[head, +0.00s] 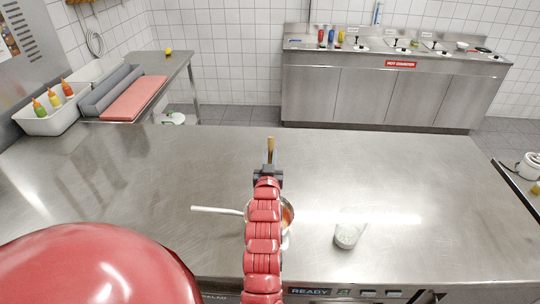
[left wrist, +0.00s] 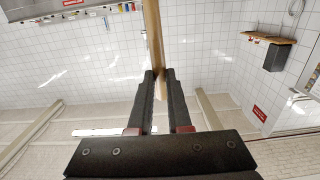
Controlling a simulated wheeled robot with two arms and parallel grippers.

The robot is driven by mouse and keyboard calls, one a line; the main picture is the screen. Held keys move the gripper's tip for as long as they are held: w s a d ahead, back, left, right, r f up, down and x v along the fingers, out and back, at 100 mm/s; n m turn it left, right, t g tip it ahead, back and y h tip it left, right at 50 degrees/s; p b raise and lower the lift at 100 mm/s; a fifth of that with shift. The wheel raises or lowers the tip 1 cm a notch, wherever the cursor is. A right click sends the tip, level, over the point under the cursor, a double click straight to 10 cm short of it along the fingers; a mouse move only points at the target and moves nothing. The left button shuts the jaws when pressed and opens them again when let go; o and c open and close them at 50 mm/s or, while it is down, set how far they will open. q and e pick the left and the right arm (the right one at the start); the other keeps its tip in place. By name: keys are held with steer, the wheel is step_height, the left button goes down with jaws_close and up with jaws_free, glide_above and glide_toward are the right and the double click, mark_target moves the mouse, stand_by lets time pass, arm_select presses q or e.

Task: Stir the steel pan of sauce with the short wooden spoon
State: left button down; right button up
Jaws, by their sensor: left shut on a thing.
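The steel pan (head: 291,228) stands near the front of the steel worktop, its pale handle (head: 216,210) pointing left. Orange-red sauce (head: 288,214) shows at its right side; my red left arm hides much of the pan. My left gripper (head: 268,173) is beyond the pan in the picture, shut on the wooden spoon (head: 270,150). In the left wrist view the spoon's shaft (left wrist: 153,40) runs between the fingers of the gripper (left wrist: 160,74). I cannot see the spoon's whole length. My right gripper is not in view.
A clear glass (head: 347,236) stands right of the pan. A white tub (head: 48,124) of sauce bottles is at the left, near a red board (head: 135,98) and a grey roll. The worktop (head: 400,170) beyond is bare. A hot counter (head: 390,85) stands at the back wall.

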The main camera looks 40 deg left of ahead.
arm_select(q)
steer(key=shift+s+d+f+b, duration=0.25)
steer(key=shift+s+f+b, duration=0.15)
steer(key=shift+f+b, duration=0.5)
steer(key=shift+s+d+f+b, duration=0.2)
steer(key=shift+s+f+b, duration=0.3)
steer(key=shift+f, duration=0.75)
steer(key=shift+s+d+f+b, duration=0.3)
steer(key=shift+f+b, duration=0.45)
steer(key=shift+f, duration=0.35)
steer(key=shift+a, duration=0.1)
